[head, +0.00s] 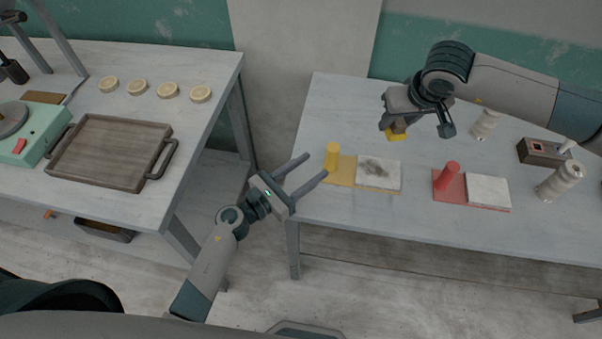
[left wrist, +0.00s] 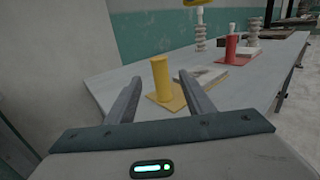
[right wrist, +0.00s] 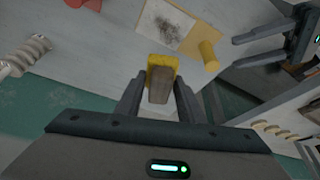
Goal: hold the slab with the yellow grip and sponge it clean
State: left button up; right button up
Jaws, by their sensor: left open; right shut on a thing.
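The yellow grip (head: 333,157) stands upright on a yellow base, with a smudged pale slab (head: 378,174) lying beside it on the right. The slab's top bears a dark stain. My left gripper (head: 318,166) is open and empty, just left of the yellow grip. In the left wrist view the yellow grip (left wrist: 161,78) stands ahead between the fingers, apart from them. My right gripper (head: 418,132) is shut on a brown and yellow sponge (head: 394,134), held above the table behind the slab. The sponge (right wrist: 161,78) also shows between the fingers in the right wrist view.
A red grip (head: 447,175) on a red base with a clean pale slab (head: 488,190) sits to the right. Spindle-shaped pale pieces (head: 486,124) and a dark box (head: 543,151) stand further right. A brown tray (head: 110,151) and several discs lie on the left table, across a gap.

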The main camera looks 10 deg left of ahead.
aim_at(328, 155)
pick_arm(q)
jog(key=x, duration=0.8)
jog(key=shift+w+d, duration=0.2)
jog(key=shift+w, duration=0.1)
grip_shut()
